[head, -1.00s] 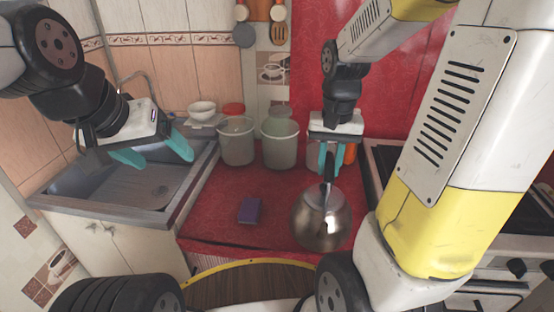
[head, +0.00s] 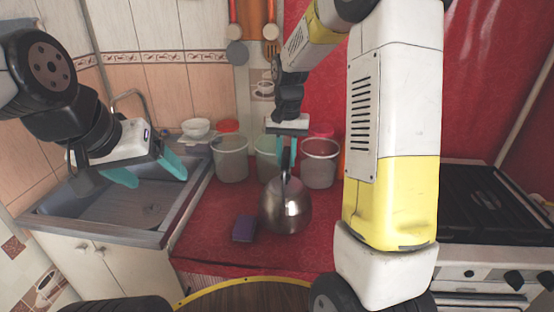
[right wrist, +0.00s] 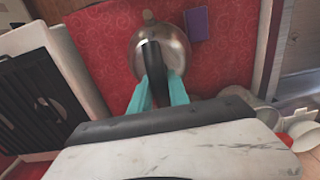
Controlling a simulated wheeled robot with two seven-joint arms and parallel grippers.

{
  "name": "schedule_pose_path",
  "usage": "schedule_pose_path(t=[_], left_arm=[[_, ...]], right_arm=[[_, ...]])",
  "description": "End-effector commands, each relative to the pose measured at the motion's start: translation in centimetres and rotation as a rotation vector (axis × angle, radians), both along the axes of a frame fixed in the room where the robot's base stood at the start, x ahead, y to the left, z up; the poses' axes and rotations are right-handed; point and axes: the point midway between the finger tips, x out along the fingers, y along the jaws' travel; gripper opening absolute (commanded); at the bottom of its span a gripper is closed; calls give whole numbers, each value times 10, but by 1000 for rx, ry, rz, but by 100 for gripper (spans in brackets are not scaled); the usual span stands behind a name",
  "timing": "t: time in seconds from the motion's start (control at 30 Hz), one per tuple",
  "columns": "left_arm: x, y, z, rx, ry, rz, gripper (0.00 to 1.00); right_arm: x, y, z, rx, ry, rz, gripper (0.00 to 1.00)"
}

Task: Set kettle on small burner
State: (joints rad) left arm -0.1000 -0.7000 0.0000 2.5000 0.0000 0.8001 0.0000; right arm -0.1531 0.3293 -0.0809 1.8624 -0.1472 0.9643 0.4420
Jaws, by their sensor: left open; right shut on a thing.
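A shiny metal kettle (head: 286,207) with a dark handle hangs from my right gripper (head: 286,160) over the red counter. In the right wrist view the teal fingers (right wrist: 160,92) are shut on the black handle of the kettle (right wrist: 172,50). I cannot tell how far its base is above the counter. The black-topped stove (head: 485,205) stands at the right, partly hidden behind my right arm; it also shows at the left of the right wrist view (right wrist: 32,88). I cannot make out the small burner. My left gripper (head: 155,176) is open and empty over the sink.
A purple sponge (head: 244,229) lies on the red counter (head: 210,225) just left of the kettle. Grey containers, such as this bucket (head: 230,160), stand at the back of the counter. The sink (head: 120,205) is at the left. White bowls (head: 196,128) sit behind it.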

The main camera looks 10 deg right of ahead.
Motion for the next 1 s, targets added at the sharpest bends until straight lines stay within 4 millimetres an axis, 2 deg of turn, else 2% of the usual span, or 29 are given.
schedule_pose_path(t=[0.03,0.2,0.3,0.63,0.67,0.77,1.0], left_arm=[[0,0,0,0,0,0,77],[0,0,0,0,0,0,77],[0,0,0,0,0,0,77],[0,0,0,0,0,0,77],[0,0,0,0,0,0,77],[0,0,0,0,0,0,77],[0,0,0,0,0,0,77]], right_arm=[[6,3,0,1,-3,1,0],[3,2,-26,0,0,1,0],[4,2,-34,0,-2,1,0],[4,2,-36,0,-3,1,0],[3,1,-37,0,0,1,26],[3,1,-37,0,0,1,43],[3,1,-37,0,0,1,43]])
